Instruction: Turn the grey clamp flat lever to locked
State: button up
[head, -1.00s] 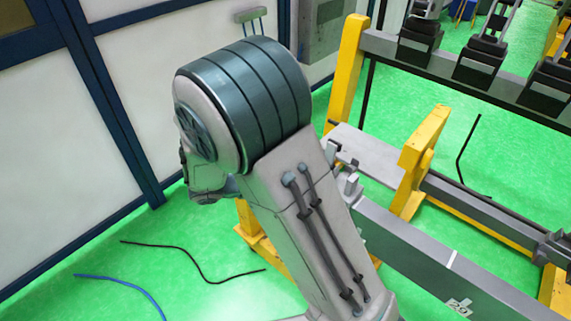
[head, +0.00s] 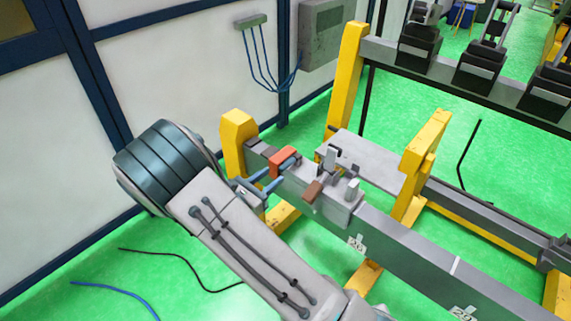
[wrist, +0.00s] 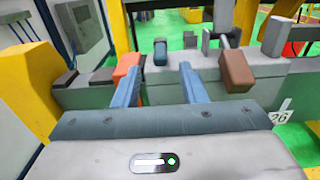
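A grey clamp (head: 338,207) sits on the long grey beam. It carries a brown block-ended lever (head: 313,191), an upright flat grey piece (head: 330,157) and a small grey block (head: 352,189). An orange block (head: 283,158) lies to its left. I cannot tell for sure which grey piece is the flat lever. My gripper (head: 280,174) is open, its blue fingers reaching over the beam by the orange block. In the wrist view, nothing is clasped between the fingers (wrist: 159,72); a blue-grey block (wrist: 160,52) stands beyond the gap, and the brown block (wrist: 236,70) is right of them.
Yellow posts (head: 238,140) and (head: 425,150) flank the clamp area. A flat grey plate (head: 375,160) lies behind it. A rack with several black units (head: 480,62) stands at the back right. Cables lie on the green floor; a white wall panel is at left.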

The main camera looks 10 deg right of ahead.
aim_at(280, 170)
jog(key=p+x, duration=0.1)
jog(key=x, duration=0.6)
grip_shut()
